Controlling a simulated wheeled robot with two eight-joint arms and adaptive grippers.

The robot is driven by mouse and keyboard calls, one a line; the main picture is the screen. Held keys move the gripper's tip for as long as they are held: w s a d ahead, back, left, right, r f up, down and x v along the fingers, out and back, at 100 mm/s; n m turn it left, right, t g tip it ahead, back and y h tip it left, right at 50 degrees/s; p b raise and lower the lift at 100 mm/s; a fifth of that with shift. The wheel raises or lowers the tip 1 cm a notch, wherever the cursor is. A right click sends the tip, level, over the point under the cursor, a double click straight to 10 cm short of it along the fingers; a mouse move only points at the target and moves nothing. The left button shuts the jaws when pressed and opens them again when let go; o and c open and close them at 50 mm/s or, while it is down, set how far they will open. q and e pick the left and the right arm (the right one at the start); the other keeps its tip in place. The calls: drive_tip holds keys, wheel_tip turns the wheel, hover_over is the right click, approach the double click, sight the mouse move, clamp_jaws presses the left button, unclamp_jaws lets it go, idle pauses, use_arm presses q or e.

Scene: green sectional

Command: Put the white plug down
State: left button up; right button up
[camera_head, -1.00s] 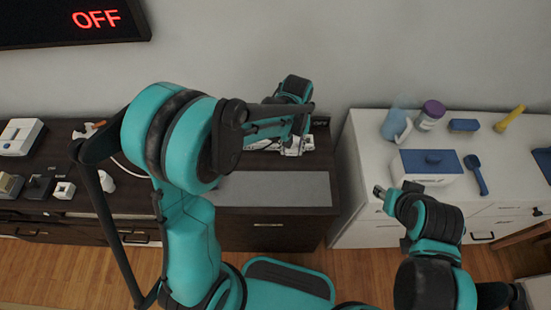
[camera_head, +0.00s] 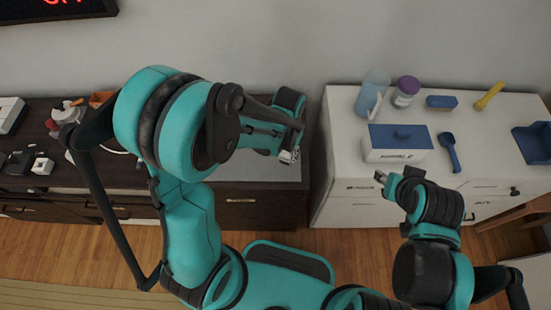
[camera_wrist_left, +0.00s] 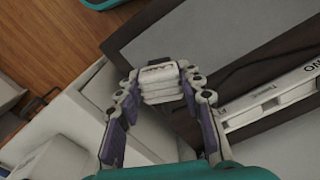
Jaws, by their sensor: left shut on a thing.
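The white plug (camera_wrist_left: 160,84) is between the two fingers of my left gripper (camera_wrist_left: 160,95) in the left wrist view. The fingers are shut on its sides. In the head view my left gripper (camera_head: 288,156) is over the right end of the dark cabinet, above the grey mat (camera_head: 278,172), and my arm hides much of it. My right gripper (camera_head: 380,178) is in front of the white cabinet, apart from the things on it. Its fingers are too small to judge.
A white power strip (camera_wrist_left: 275,98) with a dark cable lies beside the plug in the wrist view. The white cabinet (camera_head: 345,120) stands to the right across a gap, bearing a blue-lidded box (camera_head: 400,155) and bottles. Small devices crowd the dark cabinet's left end.

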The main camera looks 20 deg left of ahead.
use_arm(q)
drive_tip(key=shift+w+a+f+b, duration=0.25)
drive_tip(key=shift+a+f+b, duration=0.2)
drive_tip(key=shift+f, duration=0.5)
drive_tip(key=shift+w+a+f+b, duration=0.25)
drive_tip(key=shift+a+f+b, duration=0.15)
drive_tip(key=shift+f, duration=0.55)
drive_tip(key=shift+w+a+f+b, duration=0.25)
drive_tip(key=shift+a+f+b, duration=0.15)
drive_tip(key=shift+f, duration=0.55)
drive_tip(key=shift+f, duration=0.15)
drive_tip(key=o, duration=1.2)
drive_tip(key=shift+c, duration=0.2)
